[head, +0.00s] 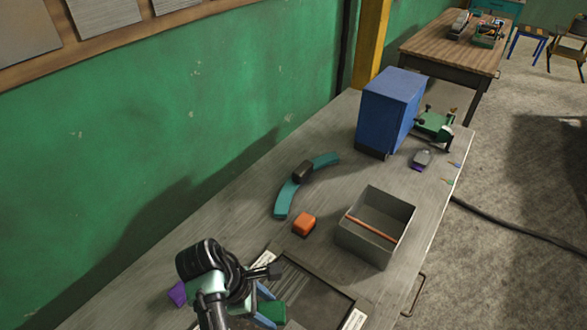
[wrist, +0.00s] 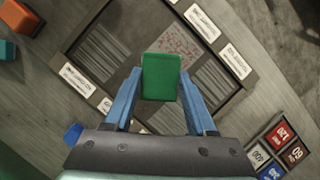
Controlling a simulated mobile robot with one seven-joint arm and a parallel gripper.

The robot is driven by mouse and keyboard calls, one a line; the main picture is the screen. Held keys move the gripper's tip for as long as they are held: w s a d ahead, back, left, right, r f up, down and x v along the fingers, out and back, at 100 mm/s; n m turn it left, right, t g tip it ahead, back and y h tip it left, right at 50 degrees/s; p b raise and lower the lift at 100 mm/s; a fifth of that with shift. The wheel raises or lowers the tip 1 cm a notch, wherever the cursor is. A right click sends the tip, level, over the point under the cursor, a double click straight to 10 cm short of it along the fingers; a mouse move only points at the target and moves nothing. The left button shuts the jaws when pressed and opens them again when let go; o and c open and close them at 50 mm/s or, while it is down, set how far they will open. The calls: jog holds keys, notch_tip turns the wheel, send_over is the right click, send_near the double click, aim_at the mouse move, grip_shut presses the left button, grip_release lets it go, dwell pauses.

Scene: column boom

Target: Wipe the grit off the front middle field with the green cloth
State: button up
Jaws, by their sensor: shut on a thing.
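The green cloth (wrist: 161,77) looks like a thick folded pad and sits between the blue fingers of my gripper (wrist: 162,92) in the wrist view. My gripper is shut on it and holds it over a dark framed board (wrist: 100,96). In the head view the cloth (head: 272,312) shows at the bottom beside my arm. The board (head: 330,290) has several fields and white labels on its frame. Reddish specks of grit (wrist: 178,40) lie on a pale field just beyond the cloth. The cloth hides part of the board; I cannot tell whether it touches it.
An orange block (head: 304,224), a teal curved piece (head: 286,196) bearing a dark block (head: 302,171), and an open grey box (head: 372,250) stand beyond the board. A blue cabinet (head: 388,112) is farther back. A green wall borders the bench. Labelled coloured blocks (wrist: 282,148) lie right in the wrist view.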

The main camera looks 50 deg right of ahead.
jog(key=s+f+n+t+h+p, duration=0.1)
jog(key=s+f+n+t+p, duration=0.2)
jog(key=s+n, duration=0.55)
jog(key=shift+n+t, duration=0.4)
jog(key=shift+n, duration=0.35)
jog(key=f+b, duration=0.2)
jog(key=b, duration=0.1)
jog(key=w+f+b, duration=0.1)
jog(key=f+b, duration=0.2)
jog(key=w+f+b, duration=0.1)
jog(key=f+b, duration=0.2)
jog(key=b, duration=0.1)
jog(key=shift+d+f, duration=0.1)
jog(key=shift+d, duration=0.3)
jog(key=shift+a+p, duration=0.1)
jog(key=shift+p, duration=0.5)
jog(key=shift+f+b, duration=0.35)
jog(key=shift+f, duration=0.3)
jog(key=shift+a+r, duration=0.1)
jog(key=shift+a, duration=0.05)
jog(key=shift+s+a+r+p, duration=0.1)
jog(key=shift+a+p, duration=0.35)
jog(key=shift+p, duration=0.15)
jog(key=shift+a, duration=0.35)
